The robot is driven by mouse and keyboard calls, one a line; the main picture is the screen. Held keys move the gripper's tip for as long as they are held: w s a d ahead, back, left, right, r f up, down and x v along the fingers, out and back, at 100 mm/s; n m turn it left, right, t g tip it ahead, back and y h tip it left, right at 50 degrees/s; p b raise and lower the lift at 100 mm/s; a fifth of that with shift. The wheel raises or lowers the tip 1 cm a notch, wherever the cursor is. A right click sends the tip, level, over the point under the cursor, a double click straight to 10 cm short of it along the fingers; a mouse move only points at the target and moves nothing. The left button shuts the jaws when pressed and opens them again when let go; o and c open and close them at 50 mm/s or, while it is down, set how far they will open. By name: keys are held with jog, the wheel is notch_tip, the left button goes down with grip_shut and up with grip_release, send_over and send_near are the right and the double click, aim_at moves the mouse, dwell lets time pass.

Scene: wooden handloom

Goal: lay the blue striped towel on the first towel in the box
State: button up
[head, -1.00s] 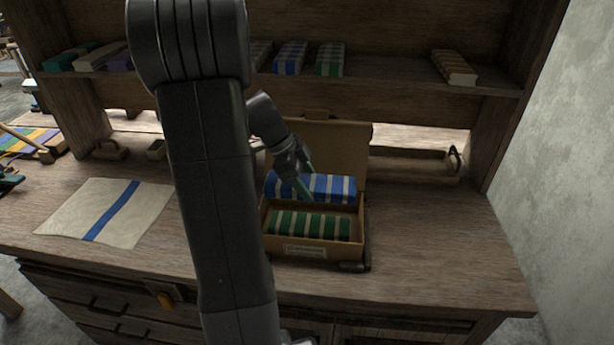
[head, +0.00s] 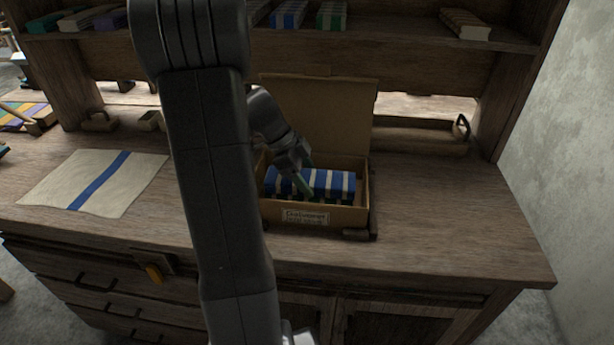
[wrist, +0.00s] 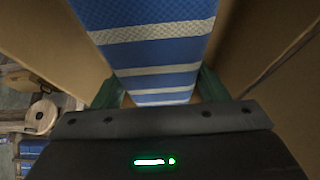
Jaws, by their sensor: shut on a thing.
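The blue striped towel (head: 332,182), folded with white stripes, is inside the open cardboard box (head: 345,215). My gripper (head: 303,184) is shut on it, coming down from the upper left. In the wrist view the towel (wrist: 160,55) lies between the two green fingers of my gripper (wrist: 157,90). The blue towel covers the place of the green striped first towel, which is almost wholly hidden. I cannot tell whether the two towels touch.
The box lid (head: 325,112) stands open at the back. A cream cloth with a blue stripe (head: 75,185) lies on the bench to the left. The shelf above holds several folded textiles (head: 332,16). The bench to the right (head: 450,200) is clear.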

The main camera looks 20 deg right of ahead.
jog(key=o, duration=1.1)
jog(key=p+v, duration=0.1)
jog(key=v, duration=1.2)
jog(key=shift+a+r, duration=0.15)
jog(key=shift+r, duration=0.2)
jog(key=shift+w, duration=0.1)
jog(key=b+x, duration=0.1)
jog(key=x, duration=1.3)
jog(key=shift+a, duration=0.1)
notch_tip(320, 180, up, 3)
jog(key=p, duration=0.3)
jog(key=shift+r, duration=0.1)
jog(key=shift+r+p, duration=0.95)
jog(key=shift+p, duration=0.1)
